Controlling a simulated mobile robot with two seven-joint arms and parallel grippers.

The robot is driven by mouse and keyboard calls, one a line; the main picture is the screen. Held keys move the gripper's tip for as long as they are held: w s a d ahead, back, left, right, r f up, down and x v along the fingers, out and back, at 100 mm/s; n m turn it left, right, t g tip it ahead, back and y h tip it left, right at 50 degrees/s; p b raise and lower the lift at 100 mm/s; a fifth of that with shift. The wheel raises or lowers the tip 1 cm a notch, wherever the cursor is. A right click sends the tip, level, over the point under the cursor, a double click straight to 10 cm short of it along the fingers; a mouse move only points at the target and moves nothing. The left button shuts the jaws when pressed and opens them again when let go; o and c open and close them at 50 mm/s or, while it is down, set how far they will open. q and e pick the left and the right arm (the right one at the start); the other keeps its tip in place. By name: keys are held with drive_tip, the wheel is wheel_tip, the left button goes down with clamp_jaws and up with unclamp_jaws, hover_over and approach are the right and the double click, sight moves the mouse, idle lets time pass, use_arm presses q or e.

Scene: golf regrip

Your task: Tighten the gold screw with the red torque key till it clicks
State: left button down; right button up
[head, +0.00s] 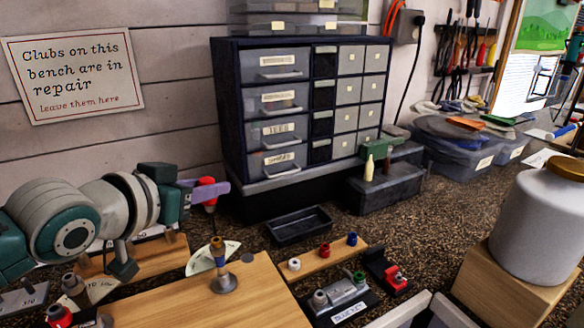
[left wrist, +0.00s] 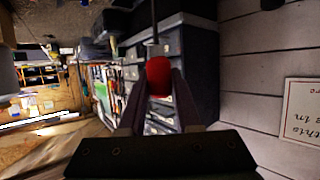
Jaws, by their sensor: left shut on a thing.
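My left gripper (head: 205,190) reaches in from the left, with purple fingers shut on the red torque key (head: 208,182). In the left wrist view the key's red handle (left wrist: 158,76) sits between the two fingers, and a thin dark shaft runs out from it. In the head view the key is held above a small upright post (head: 219,262) with a gold-coloured collar and a round grey base, on the wooden board. I cannot tell whether the key's tip touches the post. I cannot clearly make out the gold screw.
A wooden strip (head: 325,261) with small white, red and blue pieces lies right of the board (head: 160,295). An empty black tray (head: 298,226) is behind it. A drawer cabinet (head: 300,105) stands at the back. A white jar (head: 540,225) stands on a wooden block at right.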

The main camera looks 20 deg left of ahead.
use_arm(q)
drive_tip(key=shift+f+b, duration=0.75)
drive_tip(key=shift+f, duration=0.25)
drive_tip(key=c, duration=0.5)
unclamp_jaws()
drive_tip(key=v, duration=1)
drive_tip(key=shift+r, duration=0.1)
